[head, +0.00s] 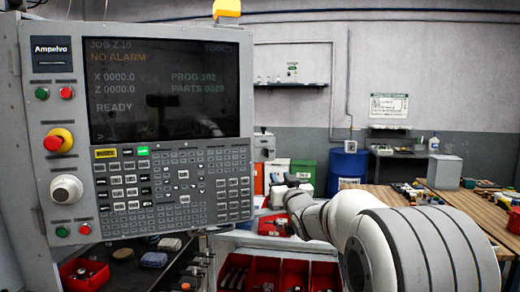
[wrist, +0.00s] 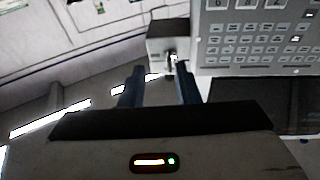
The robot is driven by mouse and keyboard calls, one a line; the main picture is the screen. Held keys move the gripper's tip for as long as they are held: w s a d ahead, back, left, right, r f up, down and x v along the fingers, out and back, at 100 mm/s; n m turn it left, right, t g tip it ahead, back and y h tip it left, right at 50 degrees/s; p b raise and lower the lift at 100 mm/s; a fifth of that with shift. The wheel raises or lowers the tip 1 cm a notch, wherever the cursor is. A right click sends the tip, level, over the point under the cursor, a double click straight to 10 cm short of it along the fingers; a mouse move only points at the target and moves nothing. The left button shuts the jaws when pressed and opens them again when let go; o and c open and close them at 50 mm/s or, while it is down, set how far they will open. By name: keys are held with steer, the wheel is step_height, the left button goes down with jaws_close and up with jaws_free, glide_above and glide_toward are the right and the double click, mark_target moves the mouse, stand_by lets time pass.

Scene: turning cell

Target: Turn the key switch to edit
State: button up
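In the wrist view a small grey box (wrist: 168,38) sits at the left edge of the button panel, and a small metal key (wrist: 172,60) sticks out of its face. I take this as the key switch; its position labels cannot be read. My gripper (wrist: 159,66) shows two dark blue fingers, apart, with nothing held between them. The key lies just beyond the fingertips, nearer the right finger; contact cannot be made out. In the head view my gripper (head: 291,181) is a small dark shape right of the control panel, its fingers unclear.
The control panel (head: 168,215) stands at the left with its screen (head: 165,90), showing JOG Z 10 and NO ALARM. Red bins (head: 278,272) sit below my arm. A wooden table (head: 390,198) with small items stands at right, and a blue barrel (head: 347,168) stands behind.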

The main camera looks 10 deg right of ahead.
mark_target(268, 152)
steer(key=w+r+p, duration=0.1)
steer(key=w+r, duration=0.1)
steer(key=w+a+r+t+y+p, duration=0.1)
steer(key=w+r, duration=0.1)
steer(key=w, duration=0.1)
steer(key=w+a+r+n+t+y+p, duration=0.1)
steer(key=w+r, duration=0.1)
steer(key=w, duration=0.1)
steer(key=shift+w+p, duration=0.1)
steer(key=shift+p, duration=0.2)
steer(key=shift+w+r, duration=0.1)
steer(key=shift+w, duration=0.25)
steer(key=shift+c, duration=0.2)
jaws_close()
steer(key=shift+a, duration=0.1)
